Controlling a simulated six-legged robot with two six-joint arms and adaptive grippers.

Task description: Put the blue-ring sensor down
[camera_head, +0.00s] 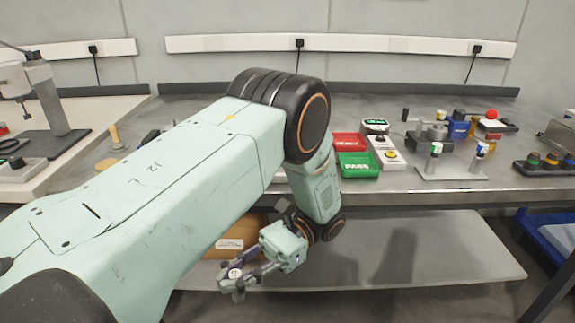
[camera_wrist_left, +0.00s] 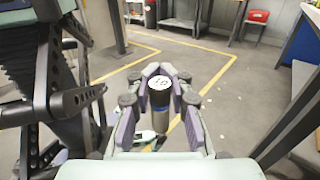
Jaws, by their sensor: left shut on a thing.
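My left gripper (camera_head: 240,282) is low in front of the bench, below the worktop edge and in front of the lower shelf. It is shut on the sensor, a small cylinder whose pale round top (camera_head: 235,273) shows between the fingers. In the left wrist view the sensor (camera_wrist_left: 160,98) stands between the finger pads (camera_wrist_left: 160,112), with a white marked top, a dark upper body and a grey lower part. A blue band is hard to make out. On the bench, a metal stand (camera_head: 452,172) holds two small upright sensors, one green-topped and one blue-topped. My right gripper is not in view.
A green PASS tray (camera_head: 357,171) and a red tray (camera_head: 347,142) sit on the worktop beside a white button box (camera_head: 390,158). A dark holder (camera_head: 545,163) with coloured pieces is at far right. Bare worktop (camera_head: 420,194) lies along the front edge.

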